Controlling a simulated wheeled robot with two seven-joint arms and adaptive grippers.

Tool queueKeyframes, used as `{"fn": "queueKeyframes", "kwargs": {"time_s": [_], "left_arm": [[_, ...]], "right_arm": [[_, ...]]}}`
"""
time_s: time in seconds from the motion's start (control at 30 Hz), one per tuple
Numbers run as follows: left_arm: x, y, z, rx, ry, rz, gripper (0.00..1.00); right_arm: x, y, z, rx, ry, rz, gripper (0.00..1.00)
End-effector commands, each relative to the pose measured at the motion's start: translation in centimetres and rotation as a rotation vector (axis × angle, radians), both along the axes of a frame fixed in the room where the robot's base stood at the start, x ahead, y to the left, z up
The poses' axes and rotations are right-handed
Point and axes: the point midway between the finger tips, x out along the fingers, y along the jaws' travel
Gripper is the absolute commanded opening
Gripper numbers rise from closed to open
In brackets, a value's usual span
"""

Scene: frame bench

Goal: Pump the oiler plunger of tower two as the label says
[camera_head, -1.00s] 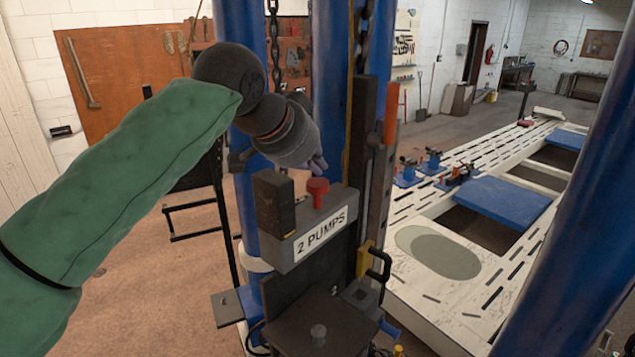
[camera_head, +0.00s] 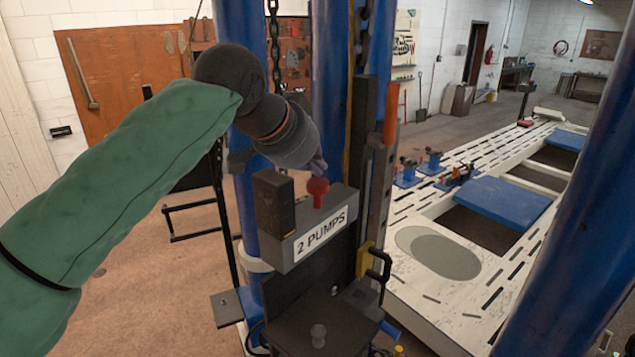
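The red oiler plunger (camera_head: 318,193) stands upright on top of a grey oiler box (camera_head: 290,262). A white label (camera_head: 320,233) on the box's front reads "2 PUMPS". My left gripper (camera_head: 319,166) comes in from the upper left, pointing down and right, with its tip just above the plunger's red head. I cannot tell whether it touches the head. Its fingers are small and mostly hidden behind the wrist, so their opening does not show. My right gripper is not in view.
A dark block (camera_head: 273,203) stands on the box left of the plunger. Blue posts (camera_head: 338,90) and a hanging chain (camera_head: 363,40) rise behind it. A perforated white frame bench (camera_head: 440,300) with blue panels lies to the right. A large blue post (camera_head: 570,190) crosses the right foreground.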

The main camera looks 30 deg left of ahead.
Motion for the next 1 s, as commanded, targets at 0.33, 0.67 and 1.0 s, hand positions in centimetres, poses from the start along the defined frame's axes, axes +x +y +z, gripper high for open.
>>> {"fn": "queueKeyframes", "kwargs": {"time_s": [0.33,0.67,1.0], "left_arm": [[-0.04,0.01,-0.68,0.000,0.000,0.000,0.00],[-0.03,0.00,-0.79,0.000,0.000,0.000,0.00],[-0.03,0.00,-1.15,0.000,0.000,0.000,0.00]], "right_arm": [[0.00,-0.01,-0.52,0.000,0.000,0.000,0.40],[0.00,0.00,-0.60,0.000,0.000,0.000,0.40],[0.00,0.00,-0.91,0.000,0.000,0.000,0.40]]}}
